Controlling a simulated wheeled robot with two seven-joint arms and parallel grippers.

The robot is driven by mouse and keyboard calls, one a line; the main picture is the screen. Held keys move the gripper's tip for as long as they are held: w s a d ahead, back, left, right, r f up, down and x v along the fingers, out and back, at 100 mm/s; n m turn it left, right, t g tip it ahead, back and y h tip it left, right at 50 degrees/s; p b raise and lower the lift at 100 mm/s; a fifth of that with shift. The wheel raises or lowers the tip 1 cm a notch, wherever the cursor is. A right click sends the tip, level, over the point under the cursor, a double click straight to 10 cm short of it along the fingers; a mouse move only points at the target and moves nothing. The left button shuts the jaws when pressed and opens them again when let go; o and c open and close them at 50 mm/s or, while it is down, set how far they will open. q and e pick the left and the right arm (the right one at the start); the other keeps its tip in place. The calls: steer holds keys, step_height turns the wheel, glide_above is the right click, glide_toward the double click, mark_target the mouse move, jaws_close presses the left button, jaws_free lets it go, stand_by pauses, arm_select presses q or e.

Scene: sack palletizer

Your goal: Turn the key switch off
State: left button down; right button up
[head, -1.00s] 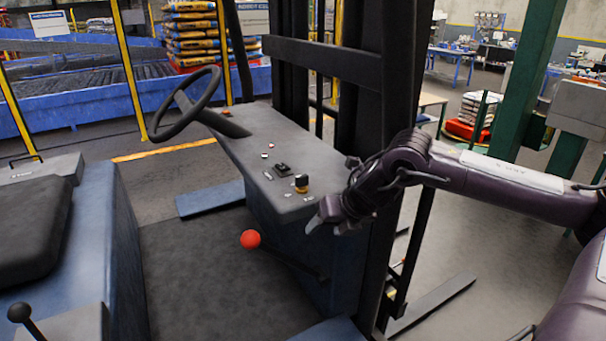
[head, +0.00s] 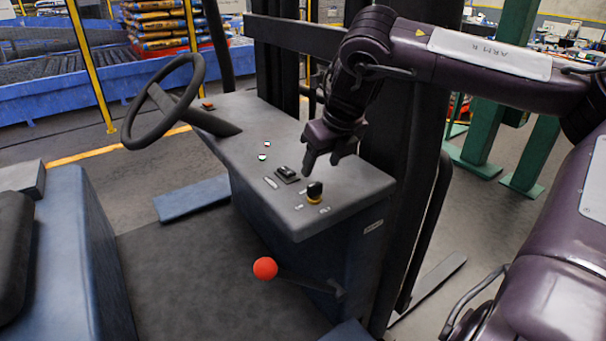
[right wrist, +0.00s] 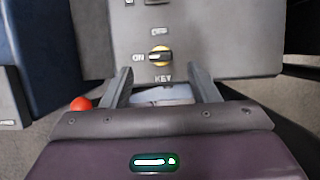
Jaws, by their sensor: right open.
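The key switch (head: 315,191) is a black knob on a yellow ring, on the grey console (head: 262,150) near its right front end. In the right wrist view the key switch (right wrist: 159,56) has its knob lying sideways, with its light mark toward "ON"; "OFF" is printed above it and "KEY" below. My right gripper (head: 321,168) is open and empty, above the console just behind the switch and pointing down. In the right wrist view its two fingers (right wrist: 162,80) stand apart, with the switch beyond and between them. My left gripper is not in view.
A black rocker switch (head: 286,174) sits left of the key switch. A steering wheel (head: 163,100) rises at the console's far left. A red ball knob (head: 265,268) on a lever stands in front. Dark mast uprights (head: 405,180) stand close behind the arm.

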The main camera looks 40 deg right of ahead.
mark_target(316, 185)
steer(key=f+p, duration=0.1)
steer(key=f, duration=0.1)
steer(key=f+p, duration=0.1)
steer(key=f, duration=0.1)
steer(key=shift+w+d+f, duration=0.1)
steer(key=shift+w+f, duration=0.05)
steer(key=shift+w, duration=0.05)
steer(key=shift+w+p+x, duration=0.2)
steer(key=shift+p+x, duration=0.15)
steer(key=shift+x, duration=0.65)
steer(key=shift+w+f, duration=0.2)
steer(key=shift+s, duration=0.1)
steer(key=shift+c, duration=0.2)
steer(key=c, duration=0.5)
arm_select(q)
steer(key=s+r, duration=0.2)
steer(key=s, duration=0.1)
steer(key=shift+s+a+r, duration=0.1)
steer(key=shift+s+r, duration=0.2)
arm_select(e)
steer(key=c, duration=0.4)
